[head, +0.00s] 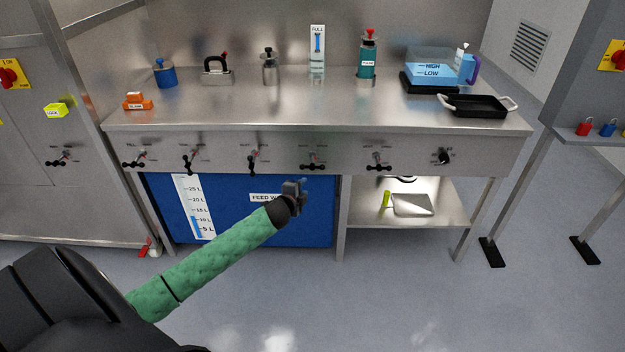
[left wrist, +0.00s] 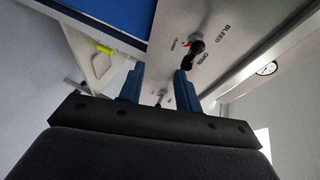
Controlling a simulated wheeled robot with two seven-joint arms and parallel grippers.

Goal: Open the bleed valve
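The bleed valve (left wrist: 195,50) is a black handle on the steel panel, under the printed word BLEED in the left wrist view. A small red mark on it lies on the CLOSED side; OPEN is printed on the other side. In the head view it appears to be the valve (head: 312,163) just above and right of my left gripper (head: 297,188). My left gripper, also in the left wrist view (left wrist: 160,82), is open and empty. Its fingers are apart, short of the valve and not visibly touching it. My right gripper is out of view.
Similar valves (head: 378,160) line the panel on both sides. A blue feed water tank (head: 250,225) and a lower shelf (head: 430,212) are beneath. The benchtop (head: 300,100) carries bottles, a black tray (head: 477,106) and a water container (head: 430,68). The floor in front is clear.

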